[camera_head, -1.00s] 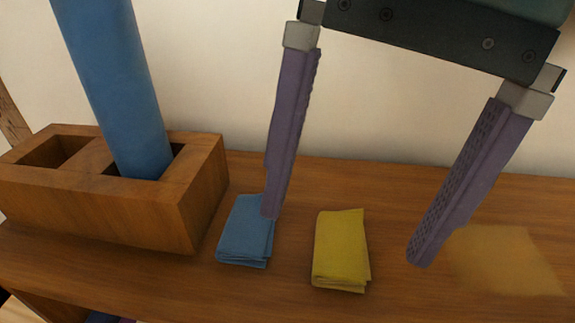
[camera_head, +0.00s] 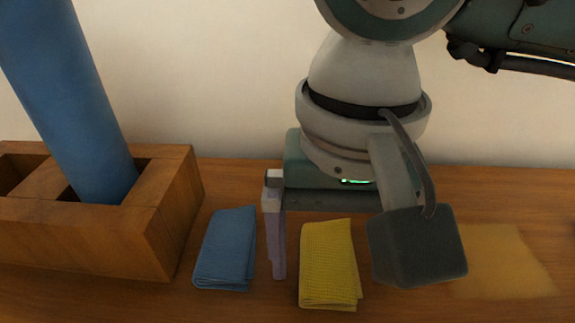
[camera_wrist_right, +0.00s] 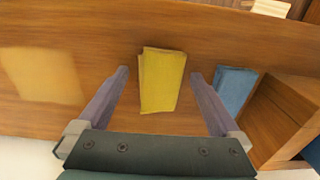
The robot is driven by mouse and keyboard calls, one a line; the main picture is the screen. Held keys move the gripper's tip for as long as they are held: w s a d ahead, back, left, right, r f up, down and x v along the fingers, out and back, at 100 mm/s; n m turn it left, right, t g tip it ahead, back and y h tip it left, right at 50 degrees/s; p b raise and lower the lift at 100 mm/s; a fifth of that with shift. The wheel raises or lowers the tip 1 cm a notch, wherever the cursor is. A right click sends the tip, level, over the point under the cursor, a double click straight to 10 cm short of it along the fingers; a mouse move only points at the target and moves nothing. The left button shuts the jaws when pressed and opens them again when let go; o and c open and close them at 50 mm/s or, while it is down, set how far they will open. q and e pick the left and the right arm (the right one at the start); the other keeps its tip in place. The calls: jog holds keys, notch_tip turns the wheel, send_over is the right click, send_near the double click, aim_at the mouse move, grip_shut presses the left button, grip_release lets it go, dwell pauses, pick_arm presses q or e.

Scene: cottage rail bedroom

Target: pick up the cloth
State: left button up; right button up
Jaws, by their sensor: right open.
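Two folded cloths lie on the wooden surface: a yellow one (camera_head: 329,266) and a blue one (camera_head: 226,250) to its left. In the right wrist view, the yellow cloth (camera_wrist_right: 162,80) lies between the fingers of my right gripper (camera_wrist_right: 160,75), and the blue cloth (camera_wrist_right: 235,89) is outside them on the right. The gripper is open and empty, with a gap on each side of the yellow cloth. In the head view, one finger stands between the two cloths; the other is hidden behind the wrist camera. My left gripper is out of view.
A wooden box with compartments (camera_head: 165,225) stands at the left, holding a tall blue cylinder (camera_head: 75,110) that leans. A pale yellowish patch (camera_head: 500,262) marks the surface right of the yellow cloth. A plain wall (camera_head: 220,80) rises behind.

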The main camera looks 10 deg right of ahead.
jog(key=c, duration=1.4)
